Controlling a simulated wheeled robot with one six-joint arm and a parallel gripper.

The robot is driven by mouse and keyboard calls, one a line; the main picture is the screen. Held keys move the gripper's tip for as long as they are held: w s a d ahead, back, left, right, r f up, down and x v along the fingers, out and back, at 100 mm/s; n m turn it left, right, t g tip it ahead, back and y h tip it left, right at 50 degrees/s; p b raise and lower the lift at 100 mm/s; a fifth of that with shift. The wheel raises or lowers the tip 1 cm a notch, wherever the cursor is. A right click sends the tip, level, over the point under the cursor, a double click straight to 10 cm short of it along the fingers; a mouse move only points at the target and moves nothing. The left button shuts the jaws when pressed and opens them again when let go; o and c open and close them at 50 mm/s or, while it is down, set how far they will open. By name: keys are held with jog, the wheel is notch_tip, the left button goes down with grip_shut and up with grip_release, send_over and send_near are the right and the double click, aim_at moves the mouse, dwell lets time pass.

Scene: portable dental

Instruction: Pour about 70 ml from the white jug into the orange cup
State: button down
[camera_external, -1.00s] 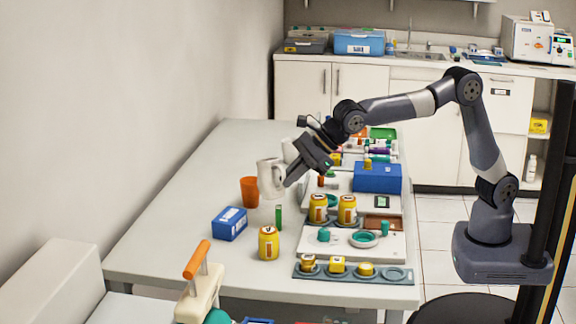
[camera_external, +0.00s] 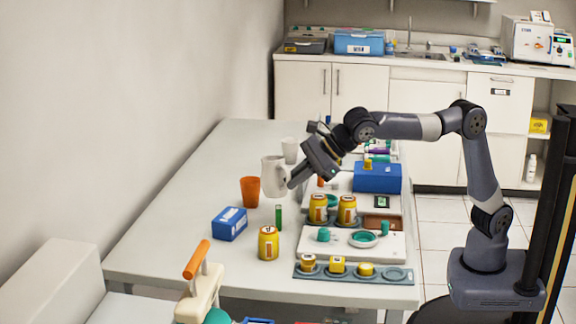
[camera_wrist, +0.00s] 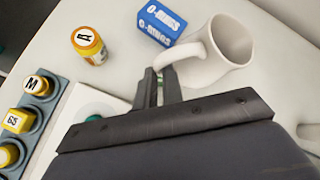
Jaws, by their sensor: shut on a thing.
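The white jug (camera_external: 273,176) is upright, just right of and slightly behind the orange cup (camera_external: 250,191) in the external view. My gripper (camera_external: 291,183) is shut on the jug's handle from the right. In the wrist view my fingers (camera_wrist: 158,88) meet the handle, and the jug (camera_wrist: 228,62) shows its open mouth; its contents cannot be made out. The orange cup stands upright on the table, close to the jug, and is not seen in the wrist view. I cannot tell whether the jug's base is clear of the table.
A blue box (camera_external: 229,224), a green upright item (camera_external: 278,217) and a yellow jar (camera_external: 268,243) stand in front. Another white cup (camera_external: 290,150) is behind the jug. Trays with jars and a blue case (camera_external: 377,178) fill the right side. The table's left side is clear.

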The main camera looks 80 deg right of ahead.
jog(key=shift+s+a+f+t+h+b, duration=0.2)
jog(key=shift+a+f+t+h+b, duration=0.15)
jog(key=shift+b, duration=1.15)
jog(key=shift+s+r+n+t+b, duration=0.15)
jog(key=shift+r+n+t+b, duration=0.15)
jog(key=shift+b, duration=0.35)
